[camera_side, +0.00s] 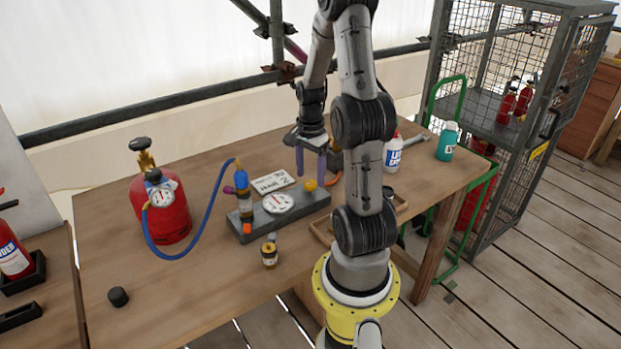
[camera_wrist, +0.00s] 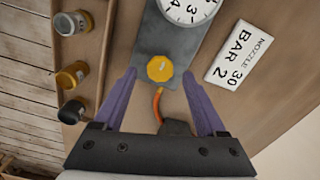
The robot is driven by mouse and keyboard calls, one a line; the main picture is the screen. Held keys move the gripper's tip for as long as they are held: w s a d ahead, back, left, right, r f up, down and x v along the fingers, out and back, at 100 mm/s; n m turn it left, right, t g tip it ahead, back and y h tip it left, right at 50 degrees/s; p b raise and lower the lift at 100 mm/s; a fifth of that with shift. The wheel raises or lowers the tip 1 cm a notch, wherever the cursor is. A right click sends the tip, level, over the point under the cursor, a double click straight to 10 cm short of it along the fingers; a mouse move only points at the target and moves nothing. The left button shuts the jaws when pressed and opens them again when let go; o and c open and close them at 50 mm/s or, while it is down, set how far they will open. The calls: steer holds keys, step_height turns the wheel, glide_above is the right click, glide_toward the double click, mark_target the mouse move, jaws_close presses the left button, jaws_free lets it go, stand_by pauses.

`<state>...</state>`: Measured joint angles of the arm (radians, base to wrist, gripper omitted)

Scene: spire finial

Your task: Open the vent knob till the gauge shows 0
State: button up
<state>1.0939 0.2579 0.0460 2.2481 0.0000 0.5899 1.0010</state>
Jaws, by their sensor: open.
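The vent knob (camera_side: 310,185) is a small yellow knob at the right end of a grey block (camera_side: 254,226) on the bench. The round white gauge (camera_side: 278,203) is set in the same block; its needle is too small to read. In the wrist view the knob (camera_wrist: 160,68) is in full view, and the gauge (camera_wrist: 188,10) is cut off by the top edge, showing a 3 and a 4. My gripper (camera_side: 311,172) points down over the knob, with its purple fingers apart. In the wrist view my gripper (camera_wrist: 160,75) has one finger on each side of the knob, with gaps.
A red cylinder (camera_side: 174,215) with a blue hose (camera_side: 205,215) stands left. A sign card (camera_side: 273,182) lies behind the block. A small jar (camera_side: 269,252) stands in front. An orange hose (camera_wrist: 158,104) runs near the knob. White and teal bottles (camera_side: 447,143) stand right.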

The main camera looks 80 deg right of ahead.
steer(key=shift+f, duration=0.95)
jaws_close()
